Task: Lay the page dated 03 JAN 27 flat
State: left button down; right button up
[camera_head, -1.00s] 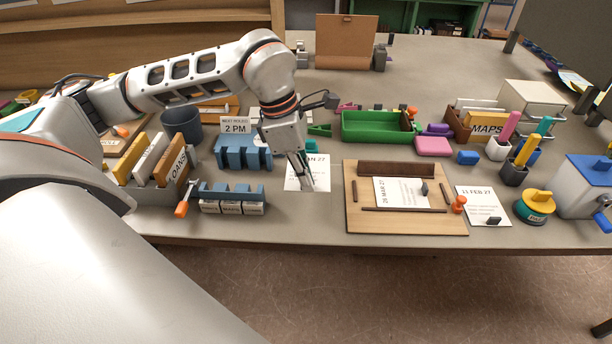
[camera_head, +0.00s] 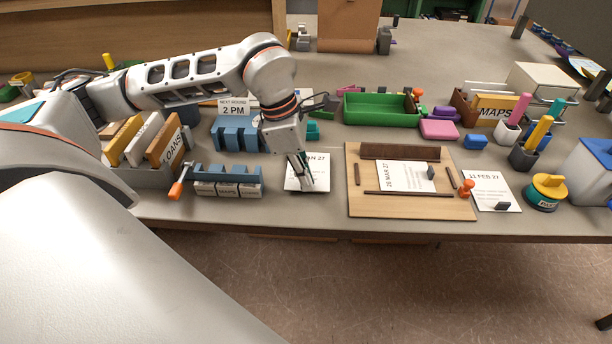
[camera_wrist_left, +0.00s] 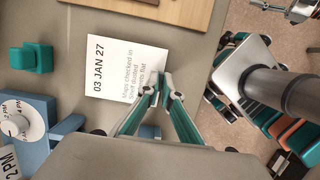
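The white page dated 03 JAN 27 (camera_head: 293,180) lies near the table's front edge, between the blue rack and the wooden board. In the left wrist view the page (camera_wrist_left: 112,72) shows its date and printed lines. A dark shadow shows under its near edge, so that edge seems slightly off the table. My left gripper (camera_head: 308,186) points down at the page's near edge. In the left wrist view the fingertips (camera_wrist_left: 160,82) come together at that edge and look shut on it; the fingers hide part of the page. My right gripper is not in view.
A wooden board (camera_head: 360,205) holding a page dated 26 MAR 27 (camera_head: 398,178) stands just right. Beyond it lies the page dated 11 FEB 27 (camera_head: 488,186). A blue rack (camera_head: 238,172) with labelled blocks is at left, a green tray (camera_head: 380,110) behind.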

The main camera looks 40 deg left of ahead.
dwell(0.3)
pick_arm(q)
jog(key=shift+f, duration=0.15)
jog(key=shift+f, duration=0.35)
jog(key=c, duration=2.2)
grip_release()
jog(key=shift+r, duration=0.1)
jog(key=shift+c, duration=0.4)
jog(key=shift+p+v, duration=2.2)
jog(key=shift+v, duration=1.25)
